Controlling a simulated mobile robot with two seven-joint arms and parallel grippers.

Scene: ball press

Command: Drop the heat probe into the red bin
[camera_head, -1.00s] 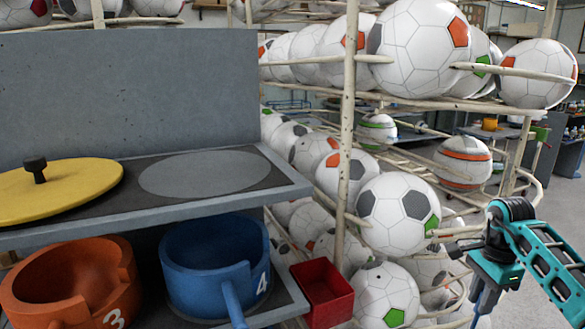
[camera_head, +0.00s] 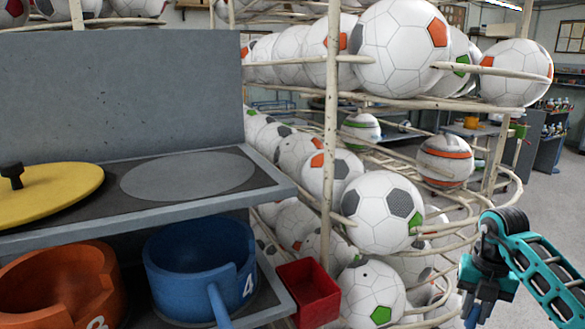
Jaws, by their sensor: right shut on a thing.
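The red bin (camera_head: 309,296) is a small open red box at the lower middle, beside the right end of the grey press shelf. My right gripper (camera_head: 473,303) is at the lower right, to the right of the bin and clearly apart from it. It points down and is shut on a slim blue piece, which I take for the heat probe (camera_head: 472,317). The probe's lower part is cut off by the bottom edge of the picture. My left gripper is not in view.
A blue pot (camera_head: 188,262) marked 4 and an orange pot (camera_head: 60,280) stand under the grey shelf (camera_head: 240,190). A yellow lid (camera_head: 55,190) lies on it. A rack with footballs (camera_head: 383,212) stands behind the bin. Open floor shows at far right.

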